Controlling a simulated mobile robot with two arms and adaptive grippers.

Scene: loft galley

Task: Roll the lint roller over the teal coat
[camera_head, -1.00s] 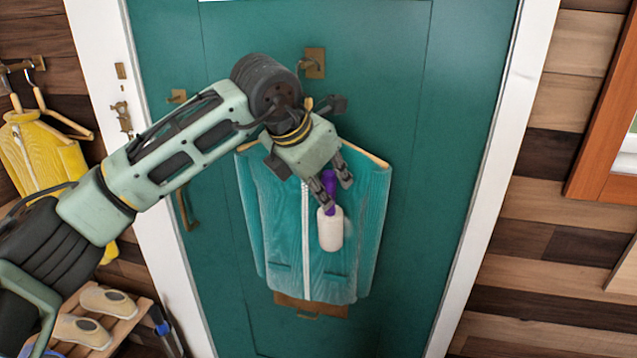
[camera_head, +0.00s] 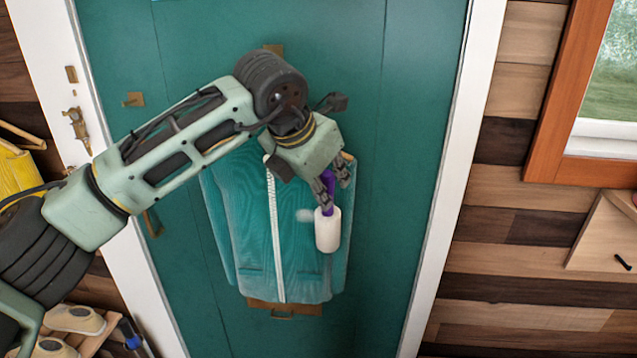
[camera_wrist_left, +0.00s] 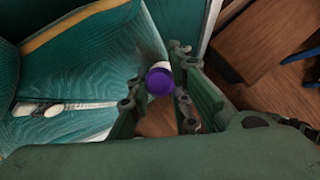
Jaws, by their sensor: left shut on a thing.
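The teal coat (camera_head: 248,235) hangs on the teal door, its white zip running down the front. My left gripper (camera_head: 333,186) is shut on the purple handle of the lint roller (camera_head: 328,229). The white roller head points down over the right part of the coat in the head view; I cannot tell whether it touches the cloth. A pale patch shows on the coat just left of the roller. In the left wrist view the purple handle end (camera_wrist_left: 160,81) sits between the fingers, with the coat (camera_wrist_left: 90,60) at the left. My right gripper is not in view.
The teal door (camera_head: 415,130) has a white frame and brass fittings. A yellow garment (camera_head: 17,175) hangs at the left, above a rack with shoes (camera_head: 75,320). A wood-framed window (camera_head: 560,90) is at the upper right.

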